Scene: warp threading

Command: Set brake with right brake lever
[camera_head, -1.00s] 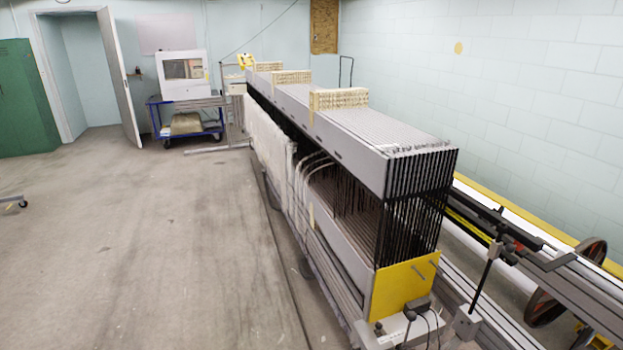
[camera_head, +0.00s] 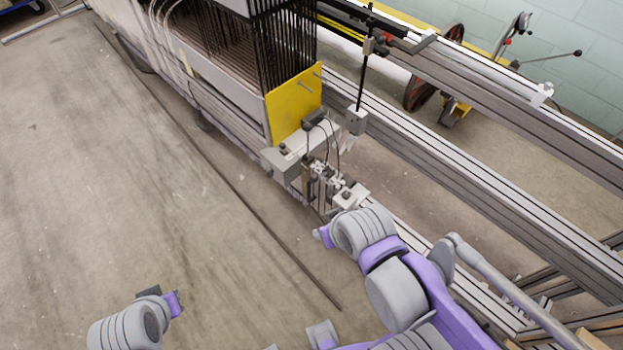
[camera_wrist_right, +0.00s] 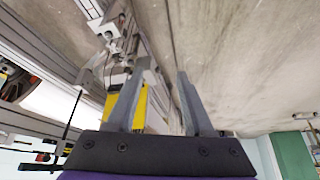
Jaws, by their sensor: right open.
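Two levers stand by the rail at the upper right of the head view. One is an upright lever (camera_head: 513,37) with red on it, and the other is a thin lever (camera_head: 553,56) lying nearly level with a dark ball end. I cannot tell which is the right brake lever. My right gripper (camera_wrist_right: 158,100) is open and empty in the right wrist view, its two grey fingers apart. In the head view my right arm is at the bottom centre, well apart from both levers; its fingers do not show. Part of my left arm shows at the bottom left, without its fingers.
Long metal rails (camera_head: 450,165) cross between my right arm and the levers. A yellow end plate (camera_head: 293,104) closes the loom frame, with a small cabled device (camera_head: 340,188) below it. A dark wheel (camera_head: 420,92) sits behind the rails.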

